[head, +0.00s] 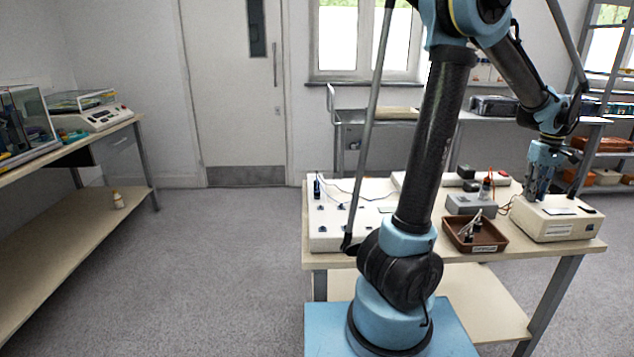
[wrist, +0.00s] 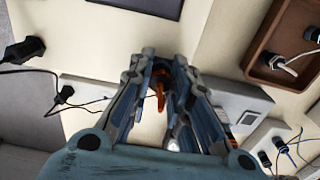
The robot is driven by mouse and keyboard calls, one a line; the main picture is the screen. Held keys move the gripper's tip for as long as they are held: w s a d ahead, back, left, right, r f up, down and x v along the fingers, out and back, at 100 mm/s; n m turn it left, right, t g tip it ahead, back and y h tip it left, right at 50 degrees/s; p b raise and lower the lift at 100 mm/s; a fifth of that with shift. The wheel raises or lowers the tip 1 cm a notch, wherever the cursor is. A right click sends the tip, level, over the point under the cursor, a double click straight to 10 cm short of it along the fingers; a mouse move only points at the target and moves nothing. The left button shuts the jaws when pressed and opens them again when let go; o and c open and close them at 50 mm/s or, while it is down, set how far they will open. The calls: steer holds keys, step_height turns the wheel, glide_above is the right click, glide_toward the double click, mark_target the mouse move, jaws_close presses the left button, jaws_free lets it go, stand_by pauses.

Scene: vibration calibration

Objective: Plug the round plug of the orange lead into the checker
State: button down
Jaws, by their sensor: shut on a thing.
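The checker (head: 556,226) is a cream box with a dark panel on top, at the right end of the table. In the wrist view its cream top (wrist: 205,22) lies beyond my fingertips. My gripper (head: 535,192) points down just above the checker's left part. In the wrist view my gripper (wrist: 160,68) is shut on the dark plug of the orange lead (wrist: 158,90), which shows as an orange piece between the fingers. The fingers hide most of the plug. I cannot tell whether the plug touches the checker, and no socket shows.
A brown tray (head: 462,240) holding grey leads stands left of the checker. A grey box (head: 470,205) sits behind the tray. A large cream panel (head: 328,244) with dark knobs and leads fills the table's left part. A black plug (wrist: 25,50) with a thin lead lies nearby.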

steer(key=shift+m, duration=1)
steer(key=m, duration=0.4)
steer(key=c, duration=1.4)
jaws_free()
steer(key=shift+r, duration=0.15)
steer(key=shift+r, duration=2.35)
